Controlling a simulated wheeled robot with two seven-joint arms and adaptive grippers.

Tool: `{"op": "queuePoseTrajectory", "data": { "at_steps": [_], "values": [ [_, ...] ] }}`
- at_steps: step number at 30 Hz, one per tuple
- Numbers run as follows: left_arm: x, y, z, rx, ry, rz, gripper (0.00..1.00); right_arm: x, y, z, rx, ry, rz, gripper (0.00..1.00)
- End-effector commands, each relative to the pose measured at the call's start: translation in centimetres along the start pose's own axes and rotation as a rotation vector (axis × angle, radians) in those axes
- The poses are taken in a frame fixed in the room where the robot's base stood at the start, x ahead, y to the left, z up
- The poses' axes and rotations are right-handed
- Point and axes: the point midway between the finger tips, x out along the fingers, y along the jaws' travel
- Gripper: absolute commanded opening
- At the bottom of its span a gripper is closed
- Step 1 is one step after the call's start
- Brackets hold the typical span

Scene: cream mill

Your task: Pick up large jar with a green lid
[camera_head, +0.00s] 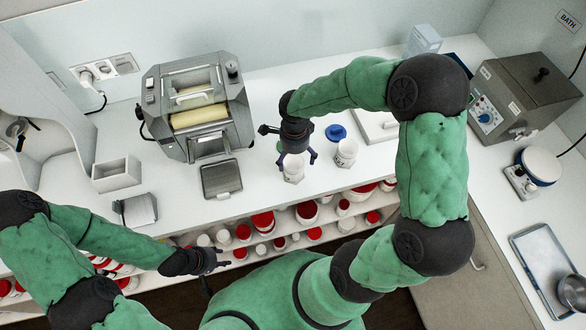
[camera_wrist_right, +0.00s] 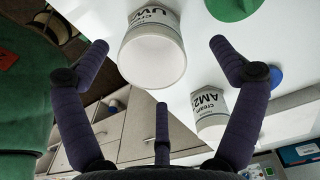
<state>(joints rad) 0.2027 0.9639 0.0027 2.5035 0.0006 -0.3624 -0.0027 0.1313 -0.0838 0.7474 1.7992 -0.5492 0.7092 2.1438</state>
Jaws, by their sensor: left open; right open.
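A white jar (camera_head: 293,170) stands on the counter directly below my right gripper (camera_head: 297,157). In the right wrist view this jar (camera_wrist_right: 153,55) has no lid on, and its label reads "cream UW". My right gripper is open, its fingers spread on either side of the jar; contact cannot be told. A green disc like a lid (camera_wrist_right: 235,5) lies on the counter, cut by the top edge of the right wrist view. No jar with a green lid on it is visible. My left gripper (camera_head: 212,262) is open and empty in front of the counter.
A second white jar (camera_head: 346,152) stands close to the right, labelled "AM2" in the wrist view. A blue lid (camera_head: 336,132) lies behind it. A roller mill (camera_head: 198,105) stands to the left. Several red-lidded jars fill the shelf (camera_head: 322,221) below.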

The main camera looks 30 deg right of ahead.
Motion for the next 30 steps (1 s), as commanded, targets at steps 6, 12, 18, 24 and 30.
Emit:
{"op": "queuePoseTrajectory", "data": {
  "at_steps": [6,12,18,24,30],
  "values": [
    [0.2,-0.1,0.0,0.000,0.001,0.000,0.42,2.1,0.4,0.3,-0.002,0.001,0.004,0.94],
    [0.4,-0.1,0.0,0.000,0.001,0.000,0.42,4.7,0.5,0.5,-0.002,0.001,0.001,0.94],
    [0.4,-0.1,-0.1,0.000,0.001,0.000,0.42,5.3,0.5,0.5,0.000,0.000,-0.001,0.94],
    [0.4,-0.1,0.0,0.000,0.001,0.000,0.42,5.3,0.5,0.5,-0.001,0.000,-0.001,0.77],
    [0.4,-0.1,-0.1,0.000,0.001,0.000,0.42,5.3,0.5,0.5,-0.001,0.000,-0.001,0.45]
  ]
}}
